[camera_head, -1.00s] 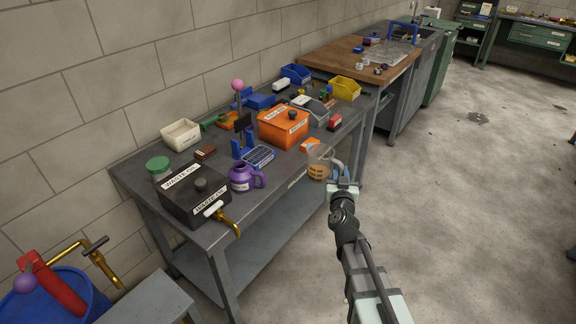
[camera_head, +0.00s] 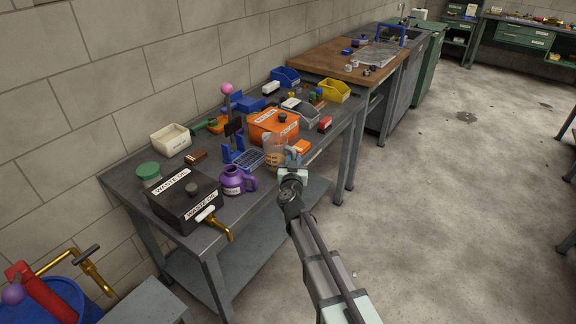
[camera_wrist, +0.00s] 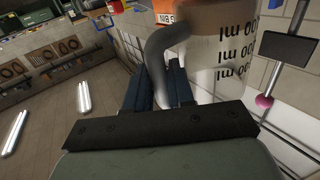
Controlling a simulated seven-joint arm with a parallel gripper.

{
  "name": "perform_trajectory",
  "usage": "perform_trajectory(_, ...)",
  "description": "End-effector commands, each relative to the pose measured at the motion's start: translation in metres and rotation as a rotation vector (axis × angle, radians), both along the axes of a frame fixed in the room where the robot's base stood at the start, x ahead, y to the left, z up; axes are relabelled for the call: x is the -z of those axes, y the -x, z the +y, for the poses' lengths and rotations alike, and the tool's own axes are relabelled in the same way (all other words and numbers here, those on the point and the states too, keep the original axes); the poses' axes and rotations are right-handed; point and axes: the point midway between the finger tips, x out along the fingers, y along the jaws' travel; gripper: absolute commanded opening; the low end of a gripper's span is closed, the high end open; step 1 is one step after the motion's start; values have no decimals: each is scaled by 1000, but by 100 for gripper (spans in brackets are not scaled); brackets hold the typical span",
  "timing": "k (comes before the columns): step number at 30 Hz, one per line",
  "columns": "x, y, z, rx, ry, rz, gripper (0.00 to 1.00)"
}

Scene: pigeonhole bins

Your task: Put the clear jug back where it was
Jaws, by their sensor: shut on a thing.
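The clear jug (camera_head: 274,151) has an amber-brown lower part and a grey handle. My gripper (camera_head: 293,160) is shut on its handle at the front edge of the grey bench (camera_head: 214,242). In the wrist view, the jug (camera_wrist: 228,55) fills the upper right with dark volume marks, and its curved handle passes between the fingers of my gripper (camera_wrist: 160,85). In the head view the jug looks upright. I cannot tell whether its base touches the bench top.
A purple jug (camera_head: 233,181) and a black waste box (camera_head: 183,203) with a brass tap stand left of the clear jug. The floor at right is open.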

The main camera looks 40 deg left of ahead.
Motion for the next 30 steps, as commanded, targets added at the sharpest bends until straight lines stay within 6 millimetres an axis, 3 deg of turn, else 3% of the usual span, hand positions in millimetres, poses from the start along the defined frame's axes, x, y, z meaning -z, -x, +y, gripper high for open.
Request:
perform_trajectory(5, 0, -1, 27, -3, -1, 0, 0)
perform_trajectory(12, 29, 0, 23, -2, 0, 0, 0)
perform_trajectory(24, 33, 0, 23, -2, -2, 1, 0)
perform_trajectory(25, 33, 0, 23, -2, -2, 1, 25)
perform_trajectory(30, 33, 0, 23, -3, -1, 0, 41)
